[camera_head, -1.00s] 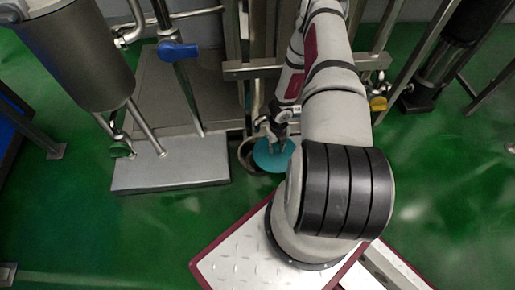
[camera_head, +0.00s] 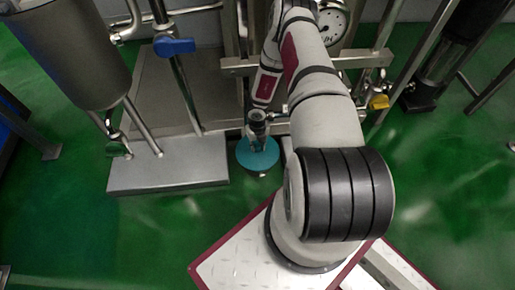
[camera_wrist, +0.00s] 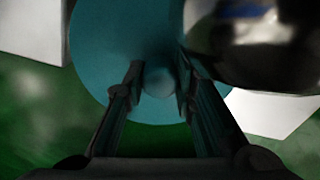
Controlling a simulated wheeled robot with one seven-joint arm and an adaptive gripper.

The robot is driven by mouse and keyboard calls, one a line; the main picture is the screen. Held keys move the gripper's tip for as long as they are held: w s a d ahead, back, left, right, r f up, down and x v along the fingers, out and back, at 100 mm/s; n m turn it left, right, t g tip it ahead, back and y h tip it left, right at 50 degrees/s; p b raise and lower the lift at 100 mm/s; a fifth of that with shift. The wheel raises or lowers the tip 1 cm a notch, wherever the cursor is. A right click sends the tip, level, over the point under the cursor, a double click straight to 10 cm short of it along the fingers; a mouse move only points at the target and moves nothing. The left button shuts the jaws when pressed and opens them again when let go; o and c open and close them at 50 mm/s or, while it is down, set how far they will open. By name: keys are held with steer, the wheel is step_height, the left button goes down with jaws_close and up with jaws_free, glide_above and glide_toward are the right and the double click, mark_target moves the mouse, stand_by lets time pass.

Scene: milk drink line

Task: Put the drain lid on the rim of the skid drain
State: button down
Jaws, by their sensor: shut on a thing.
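The drain lid is a teal disc (camera_head: 257,160) with a small knob on top, low beside the grey skid base. My gripper (camera_head: 257,143) is above it with its fingers closed on the knob. In the wrist view the lid (camera_wrist: 105,45) fills the upper middle, and my gripper (camera_wrist: 158,78) has a fingertip on each side of the knob. The skid drain is mostly hidden under the lid; only a small pale bit shows below the lid's front edge. I cannot tell whether the lid touches the rim or hovers over it.
The grey skid base (camera_head: 170,178) stands close to the left of the lid. A shiny rounded metal part (camera_wrist: 250,40) is close at the upper right of the wrist view. A blue-handled valve (camera_head: 175,46) and pipes stand behind. Green floor (camera_head: 190,225) is clear in front.

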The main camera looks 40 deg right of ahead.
mark_target(257, 145)
steer(key=shift+f, duration=0.3)
steer(key=shift+f, duration=0.15)
steer(key=c, duration=1.3)
jaws_free()
step_height(257, 145, up, 12)
steer(key=p, duration=0.5)
